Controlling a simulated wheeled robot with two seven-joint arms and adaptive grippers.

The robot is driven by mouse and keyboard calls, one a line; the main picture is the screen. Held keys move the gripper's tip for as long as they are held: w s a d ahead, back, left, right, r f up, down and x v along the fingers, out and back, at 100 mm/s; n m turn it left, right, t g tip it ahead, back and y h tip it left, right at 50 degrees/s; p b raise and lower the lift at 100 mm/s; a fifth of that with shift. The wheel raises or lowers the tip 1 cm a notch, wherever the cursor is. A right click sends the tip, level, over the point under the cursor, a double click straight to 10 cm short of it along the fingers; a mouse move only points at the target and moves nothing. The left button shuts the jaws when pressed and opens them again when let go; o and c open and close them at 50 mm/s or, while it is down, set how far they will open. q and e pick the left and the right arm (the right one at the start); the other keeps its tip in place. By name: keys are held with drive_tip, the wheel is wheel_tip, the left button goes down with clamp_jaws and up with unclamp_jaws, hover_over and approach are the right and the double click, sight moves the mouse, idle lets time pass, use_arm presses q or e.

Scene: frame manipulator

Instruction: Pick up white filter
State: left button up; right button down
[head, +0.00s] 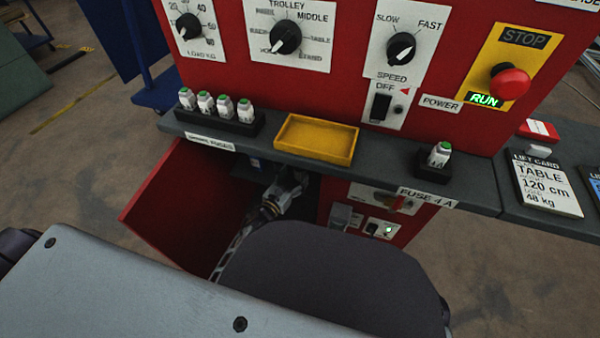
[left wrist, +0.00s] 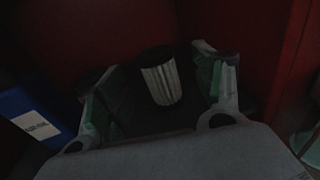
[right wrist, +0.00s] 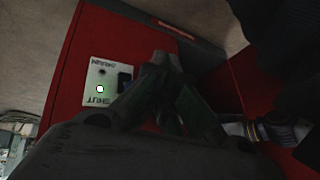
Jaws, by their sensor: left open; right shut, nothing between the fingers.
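The white filter (left wrist: 162,82) is a pleated white cylinder with a dark cap. In the left wrist view it is in a dark red-walled compartment, between the spread fingers of my open left gripper (left wrist: 158,88). I cannot tell whether a finger touches it. In the head view my left gripper (head: 292,187) reaches into the cabinet under the shelf, and the filter is hidden there. My right gripper (right wrist: 165,62) is shut and empty in the right wrist view, in front of a red panel; the head view does not show it clearly.
An open red door (head: 170,205) stands left of the left arm. The grey shelf (head: 385,160) above carries a yellow tray (head: 318,117) and several fuses (head: 218,104). A blue box (left wrist: 35,115) lies left of the left gripper. A switch plate (right wrist: 101,82) is near the right gripper.

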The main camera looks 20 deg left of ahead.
sight(297, 173)
use_arm(q)
drive_tip(key=shift+w+d+f, duration=0.1)
drive_tip(key=shift+w, duration=0.5)
drive_tip(key=shift+w+f+b, duration=0.1)
drive_tip(key=shift+w+b, duration=0.2)
drive_tip(key=shift+w, duration=0.05)
drive_tip(key=shift+b+x, duration=0.3)
drive_tip(key=shift+x, duration=0.75)
drive_tip(key=shift+w+d, duration=0.1)
drive_tip(key=shift+w, duration=0.4)
use_arm(e)
drive_tip(key=shift+a+f, duration=0.2)
drive_tip(key=shift+f, duration=1.35)
use_arm(q)
drive_tip(key=c, duration=0.9)
drive_tip(key=shift+c, duration=1.1)
use_arm(e)
drive_tip(key=shift+w+r+t, duration=0.1)
drive_tip(key=shift+r+t, duration=0.05)
drive_tip(key=shift+t, duration=0.15)
